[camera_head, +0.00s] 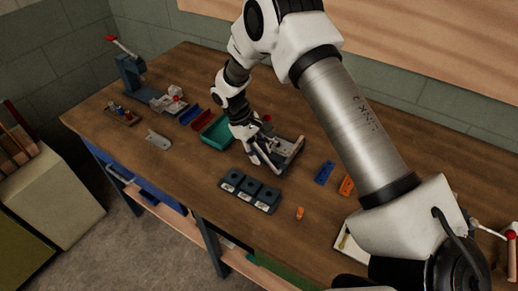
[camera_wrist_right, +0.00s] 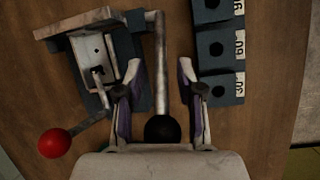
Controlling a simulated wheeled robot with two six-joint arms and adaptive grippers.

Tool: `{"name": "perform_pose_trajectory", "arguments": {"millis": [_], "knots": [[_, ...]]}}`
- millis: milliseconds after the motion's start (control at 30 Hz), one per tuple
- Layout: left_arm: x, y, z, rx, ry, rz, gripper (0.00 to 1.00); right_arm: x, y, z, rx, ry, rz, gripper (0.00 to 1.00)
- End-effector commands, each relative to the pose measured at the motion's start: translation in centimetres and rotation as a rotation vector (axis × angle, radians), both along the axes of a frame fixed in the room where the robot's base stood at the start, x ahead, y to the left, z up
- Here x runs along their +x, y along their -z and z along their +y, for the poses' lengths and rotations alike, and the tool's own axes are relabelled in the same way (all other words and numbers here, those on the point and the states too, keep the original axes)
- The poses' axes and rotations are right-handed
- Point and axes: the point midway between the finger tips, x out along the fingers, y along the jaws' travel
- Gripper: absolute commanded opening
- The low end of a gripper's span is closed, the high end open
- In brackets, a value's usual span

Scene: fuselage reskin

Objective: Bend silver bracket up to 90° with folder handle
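The folder (camera_head: 290,152) stands on the workbench and is partly covered by my right arm in the head view. In the right wrist view, its handle is a grey rod (camera_wrist_right: 160,60) with a black knob (camera_wrist_right: 162,129). A lever with a red ball (camera_wrist_right: 54,143) sits on its left side. A silver plate with holes (camera_wrist_right: 92,47) lies in the folder, perhaps the silver bracket; its bend cannot be told. My right gripper (camera_wrist_right: 156,80) is open, its fingers on either side of the rod with a gap visible at each side. My left gripper is not in view.
Gauge blocks marked 30, 60 and 90 (camera_wrist_right: 220,50) stand close to the right finger. A teal tray (camera_head: 217,133), red and blue bins, a loose grey metal piece (camera_head: 158,140) and a lever press (camera_head: 132,78) are further left. Blue (camera_head: 324,172) and orange blocks lie right of the folder.

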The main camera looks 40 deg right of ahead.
Motion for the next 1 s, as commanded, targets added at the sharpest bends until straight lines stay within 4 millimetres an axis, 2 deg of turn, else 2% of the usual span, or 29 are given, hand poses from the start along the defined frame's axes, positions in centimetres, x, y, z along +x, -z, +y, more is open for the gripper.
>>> {"name": "perform_pose_trajectory", "arguments": {"millis": [200,267,300,333,733,1000], "knots": [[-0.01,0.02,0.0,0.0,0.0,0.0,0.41,-0.05,0.16,-0.03,0.0,0.0,0.0,0.37],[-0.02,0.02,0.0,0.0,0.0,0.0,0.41,-0.05,0.15,-0.01,0.0,0.0,0.0,0.2],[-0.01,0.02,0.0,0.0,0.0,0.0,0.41,-0.05,0.15,-0.01,0.0,0.0,0.0,0.05],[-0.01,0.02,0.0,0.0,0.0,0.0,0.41,-0.04,0.14,-0.02,0.0,0.0,0.0,0.0],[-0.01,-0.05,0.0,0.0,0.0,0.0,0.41,-0.06,-0.02,-0.04,0.007,0.0,-0.017,0.0],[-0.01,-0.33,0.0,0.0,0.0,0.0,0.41,0.01,-0.78,-0.27,0.051,0.001,-0.12,0.0]]}}
